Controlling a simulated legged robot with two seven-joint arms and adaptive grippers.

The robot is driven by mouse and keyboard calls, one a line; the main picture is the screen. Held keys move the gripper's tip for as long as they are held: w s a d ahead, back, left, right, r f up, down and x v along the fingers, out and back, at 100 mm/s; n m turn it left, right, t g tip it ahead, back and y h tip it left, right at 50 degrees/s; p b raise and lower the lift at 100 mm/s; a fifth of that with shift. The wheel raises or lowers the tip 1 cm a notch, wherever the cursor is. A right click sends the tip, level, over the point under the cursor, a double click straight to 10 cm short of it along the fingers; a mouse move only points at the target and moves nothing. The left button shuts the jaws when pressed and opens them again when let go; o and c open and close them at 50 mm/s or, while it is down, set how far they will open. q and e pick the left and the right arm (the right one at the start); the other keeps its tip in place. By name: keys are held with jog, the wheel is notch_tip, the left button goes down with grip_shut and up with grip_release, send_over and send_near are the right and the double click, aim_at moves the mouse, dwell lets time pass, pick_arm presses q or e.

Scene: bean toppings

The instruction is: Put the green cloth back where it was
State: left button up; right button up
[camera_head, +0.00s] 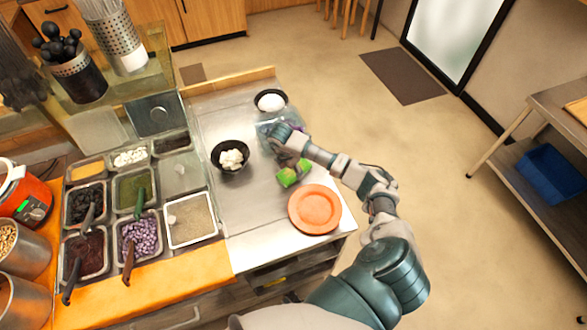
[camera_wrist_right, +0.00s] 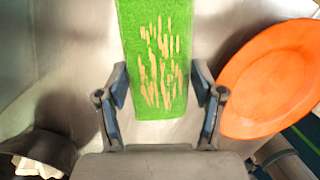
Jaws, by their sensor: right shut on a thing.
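The green cloth (camera_head: 288,178) is a small bright green piece over the metal counter, between the black bowl and the orange plate. In the right wrist view the cloth (camera_wrist_right: 160,45) has tan streaks and lies between the two fingers. My right gripper (camera_head: 290,163) reaches in from the right over the counter and is shut on the cloth; it also shows in the wrist view (camera_wrist_right: 164,88). I cannot tell whether the cloth touches the counter. The left gripper is not in view.
An orange plate (camera_head: 315,209) lies near the counter's right edge. A black bowl with white food (camera_head: 231,157) stands left of the cloth. Another white-filled bowl (camera_head: 270,101) and a clear container (camera_head: 268,130) are behind. Topping trays (camera_head: 190,219) fill the left side.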

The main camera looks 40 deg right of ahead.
aim_at(288, 172)
jog(key=o, duration=1.2)
jog(key=shift+f, duration=0.15)
jog(key=o, duration=0.3)
jog(key=shift+d, duration=0.1)
jog(key=shift+o, duration=0.2)
jog(key=shift+d+f, duration=0.15)
jog(key=shift+d, duration=0.3)
jog(key=shift+a+r, duration=0.2)
jog(key=shift+r, duration=0.2)
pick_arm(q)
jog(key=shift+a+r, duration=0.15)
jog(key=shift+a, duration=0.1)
pick_arm(e)
notch_tip(288, 172, up, 12)
jog(key=a, duration=0.2)
jog(key=shift+w+f, duration=0.25)
jog(key=shift+w, duration=0.05)
jog(key=shift+a, duration=0.25)
